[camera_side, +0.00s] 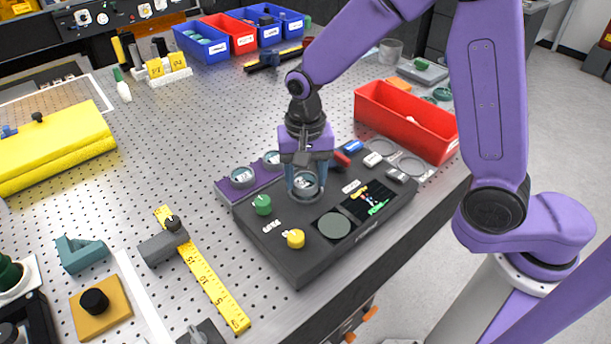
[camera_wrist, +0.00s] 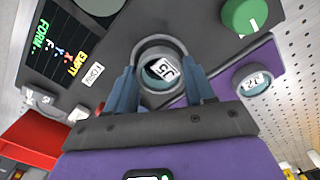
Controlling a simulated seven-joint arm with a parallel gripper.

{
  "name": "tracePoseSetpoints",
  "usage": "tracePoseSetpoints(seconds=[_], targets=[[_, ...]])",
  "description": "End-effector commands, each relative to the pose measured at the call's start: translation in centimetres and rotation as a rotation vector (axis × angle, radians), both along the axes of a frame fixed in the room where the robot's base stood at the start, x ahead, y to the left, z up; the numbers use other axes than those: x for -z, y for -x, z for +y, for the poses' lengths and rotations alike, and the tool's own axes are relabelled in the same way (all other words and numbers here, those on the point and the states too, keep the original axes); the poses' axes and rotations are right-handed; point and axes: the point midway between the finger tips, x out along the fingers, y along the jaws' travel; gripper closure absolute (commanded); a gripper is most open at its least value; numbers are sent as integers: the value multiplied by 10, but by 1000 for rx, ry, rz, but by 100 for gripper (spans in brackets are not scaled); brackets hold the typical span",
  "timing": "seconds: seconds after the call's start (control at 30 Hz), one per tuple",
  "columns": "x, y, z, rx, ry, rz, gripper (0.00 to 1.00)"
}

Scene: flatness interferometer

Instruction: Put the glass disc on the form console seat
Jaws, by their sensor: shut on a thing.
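My gripper (camera_side: 306,183) points straight down over the dark form console (camera_side: 285,255), its blue fingers shut on a glass disc (camera_side: 305,180). In the wrist view the disc (camera_wrist: 160,72) has a white label with dark marks and lies between the fingertips, within the outline of the grey ring seat (camera_wrist: 158,46). The seat also shows under the fingers in the side view (camera_side: 306,198). I cannot tell whether the disc touches the seat or hangs just above it. The console screen (camera_side: 367,201) shows coloured text, with "FORM" and "EMPTY" legible in the wrist view (camera_wrist: 62,40).
A purple rack (camera_side: 223,192) holding two labelled discs (camera_side: 242,177) stands beside the console. The console carries a green knob (camera_side: 262,204), a yellow knob (camera_side: 296,238) and a dark round pad (camera_side: 334,225). A red bin (camera_side: 405,122) stands behind. A yellow ruler (camera_side: 205,270) lies left.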

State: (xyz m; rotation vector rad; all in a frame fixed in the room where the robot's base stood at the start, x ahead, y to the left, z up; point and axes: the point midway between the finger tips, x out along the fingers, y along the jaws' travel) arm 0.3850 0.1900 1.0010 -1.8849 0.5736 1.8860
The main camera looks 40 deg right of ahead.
Motion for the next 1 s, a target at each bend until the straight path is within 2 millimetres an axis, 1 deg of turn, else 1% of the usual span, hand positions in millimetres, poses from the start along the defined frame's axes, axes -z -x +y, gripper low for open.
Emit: tracePoseSetpoints(seconds=[0.03,0.1,0.37,0.9,0.93,0.97,1.0], targets=[[5,0,0,0,0,1,83],[7,0,0,0,0,0,83],[7,0,0,0,0,-1,83],[22,2,-1,0,1,4,83],[22,2,-1,0,1,4,43],[22,2,-1,0,1,6,33],[22,2,-1,0,1,6,21]])
